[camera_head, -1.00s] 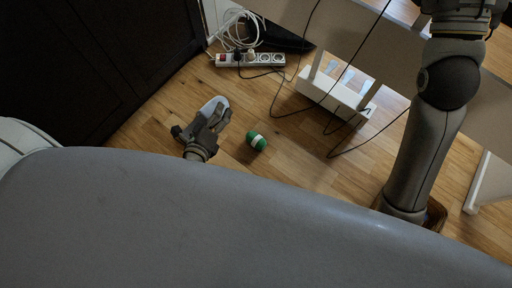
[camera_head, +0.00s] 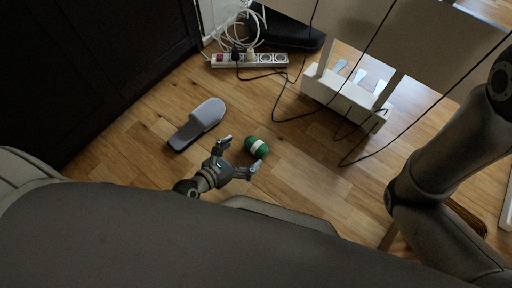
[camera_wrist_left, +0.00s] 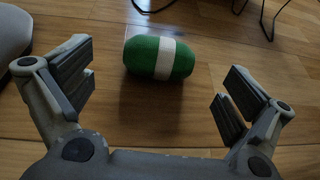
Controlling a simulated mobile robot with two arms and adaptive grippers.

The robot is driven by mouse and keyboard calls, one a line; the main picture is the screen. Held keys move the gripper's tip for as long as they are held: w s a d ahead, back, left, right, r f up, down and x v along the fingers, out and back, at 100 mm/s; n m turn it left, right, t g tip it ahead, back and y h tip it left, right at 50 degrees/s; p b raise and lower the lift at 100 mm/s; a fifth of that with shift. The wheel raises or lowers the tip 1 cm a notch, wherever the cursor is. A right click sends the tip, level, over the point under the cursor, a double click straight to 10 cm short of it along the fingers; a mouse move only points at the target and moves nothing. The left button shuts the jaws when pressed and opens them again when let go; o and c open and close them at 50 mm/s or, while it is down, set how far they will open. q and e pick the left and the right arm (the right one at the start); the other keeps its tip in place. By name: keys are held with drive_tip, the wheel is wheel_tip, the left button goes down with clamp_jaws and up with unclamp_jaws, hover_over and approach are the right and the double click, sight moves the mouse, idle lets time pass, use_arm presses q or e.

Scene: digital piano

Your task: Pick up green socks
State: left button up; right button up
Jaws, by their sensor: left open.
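The green socks (camera_head: 256,147) are a rolled bundle with a white band, lying on the wooden floor. They also show in the left wrist view (camera_wrist_left: 143,56), just beyond the fingers and nearer the left one. My left gripper (camera_head: 240,153) is open and empty, its fingers spread toward the socks. In the left wrist view the left gripper (camera_wrist_left: 160,88) has a clear gap between its fingers, and the socks lie ahead of that gap. My right arm is at the right of the head view; its gripper is out of the picture.
A grey slipper (camera_head: 201,122) lies left of the socks. A power strip (camera_head: 249,60) with white cables is behind. A white pedal unit (camera_head: 346,100) and black cables (camera_head: 292,116) are to the right. A dark cabinet (camera_head: 90,70) stands at left.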

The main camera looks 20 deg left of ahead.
sight(253, 147)
use_arm(q)
drive_tip(key=b+x, duration=0.2)
drive_tip(key=x, duration=0.3)
drive_tip(key=shift+s+f+b, duration=0.1)
drive_tip(key=shift+b, duration=0.3)
drive_tip(key=shift+w+d, duration=0.15)
drive_tip(key=shift+w, duration=0.15)
drive_tip(key=shift+c, duration=0.3)
drive_tip(key=c, duration=1)
